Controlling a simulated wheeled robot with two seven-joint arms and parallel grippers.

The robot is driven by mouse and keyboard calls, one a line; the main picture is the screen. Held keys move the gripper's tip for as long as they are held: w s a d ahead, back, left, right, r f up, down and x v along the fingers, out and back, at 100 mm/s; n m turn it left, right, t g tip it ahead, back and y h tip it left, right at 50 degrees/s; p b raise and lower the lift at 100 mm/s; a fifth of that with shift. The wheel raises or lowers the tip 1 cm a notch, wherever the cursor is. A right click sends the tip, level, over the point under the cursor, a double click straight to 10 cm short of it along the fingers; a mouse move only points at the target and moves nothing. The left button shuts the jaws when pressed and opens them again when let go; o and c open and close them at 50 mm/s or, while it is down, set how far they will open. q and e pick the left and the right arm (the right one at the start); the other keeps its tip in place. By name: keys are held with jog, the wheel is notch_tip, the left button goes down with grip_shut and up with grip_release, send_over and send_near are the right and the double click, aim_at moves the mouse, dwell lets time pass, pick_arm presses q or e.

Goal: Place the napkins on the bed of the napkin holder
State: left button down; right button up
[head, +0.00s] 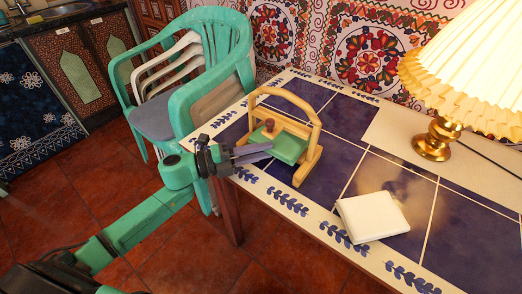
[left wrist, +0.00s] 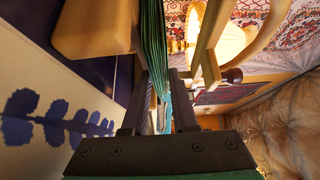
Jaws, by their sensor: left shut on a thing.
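The wooden napkin holder (head: 308,166) stands on the tiled table, with an arched handle and a bar with a dark red knob (head: 269,124). The green napkins (head: 288,147) are a flat square stack within the holder's frame; whether they rest on its bed is hidden. My left gripper (head: 254,153) reaches in from the left and is shut on their near left edge. In the left wrist view the green layers (left wrist: 153,45) run between the fingers (left wrist: 160,105), beside the holder's wood (left wrist: 92,28). My right gripper is not in view.
A white square stack (head: 372,216) lies on the table to the right of the holder. A lamp (head: 434,140) stands at the back right. Green chairs (head: 215,90) are close behind my left arm. The blue tiles (head: 395,183) between holder and white stack are clear.

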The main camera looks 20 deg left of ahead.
pick_arm(q)
jog(key=shift+f, duration=0.15)
jog(key=c, duration=0.7)
grip_release()
jog(key=shift+r, duration=0.25)
jog(key=v, duration=1.2)
jog(key=shift+f+b, duration=0.15)
jog(key=shift+b, duration=0.25)
